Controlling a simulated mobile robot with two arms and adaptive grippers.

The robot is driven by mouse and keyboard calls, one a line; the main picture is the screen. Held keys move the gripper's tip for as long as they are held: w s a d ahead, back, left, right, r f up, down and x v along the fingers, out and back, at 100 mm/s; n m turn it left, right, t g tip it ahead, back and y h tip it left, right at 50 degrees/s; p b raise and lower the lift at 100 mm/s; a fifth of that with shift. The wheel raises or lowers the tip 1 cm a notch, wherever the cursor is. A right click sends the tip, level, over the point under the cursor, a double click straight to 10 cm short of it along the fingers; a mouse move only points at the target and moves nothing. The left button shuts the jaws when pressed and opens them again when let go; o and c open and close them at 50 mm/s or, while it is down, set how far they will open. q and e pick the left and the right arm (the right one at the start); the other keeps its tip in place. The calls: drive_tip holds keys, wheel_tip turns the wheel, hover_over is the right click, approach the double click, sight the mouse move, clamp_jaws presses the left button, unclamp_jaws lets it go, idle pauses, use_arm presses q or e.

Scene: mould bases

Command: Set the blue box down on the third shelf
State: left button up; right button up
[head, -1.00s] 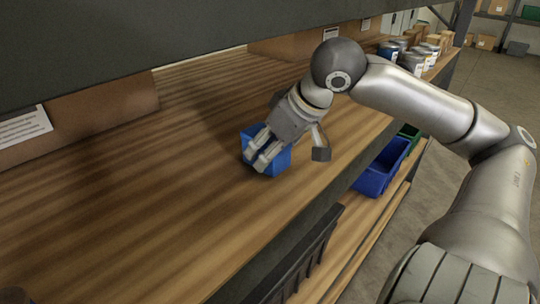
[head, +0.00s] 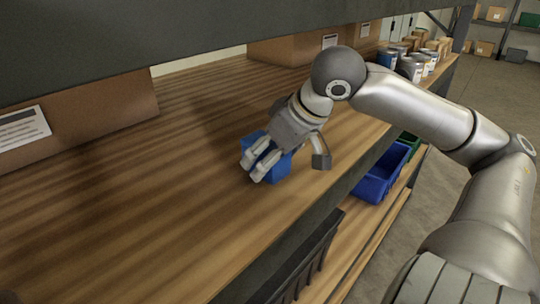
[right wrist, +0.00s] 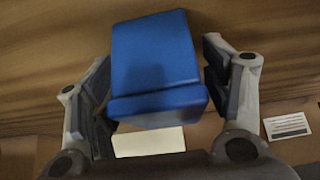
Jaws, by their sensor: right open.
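The blue box (head: 281,169) stands on the wooden shelf board (head: 130,215), and its underside seems to rest on the wood. My right gripper (head: 288,163) reaches down over it from the right, with fingers on both sides of the box. In the right wrist view the box (right wrist: 155,55) lies between the open fingers (right wrist: 157,78), with a visible gap on each side. The gripper hides part of the box in the head view. My left gripper is not in view.
Cardboard boxes (head: 75,125) stand along the back of the shelf. Several cans (head: 410,68) stand at its far end. A dark shelf beam (head: 200,40) runs overhead. A lower shelf holds a dark blue bin (head: 375,187). The board left of the blue box is clear.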

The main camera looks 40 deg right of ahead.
drive_tip(key=shift+r, duration=0.15)
drive_tip(key=shift+s+r, duration=0.1)
drive_tip(key=shift+r, duration=0.2)
drive_tip(key=b+v, duration=0.1)
drive_tip(key=v, duration=1)
drive_tip(key=shift+s, duration=0.15)
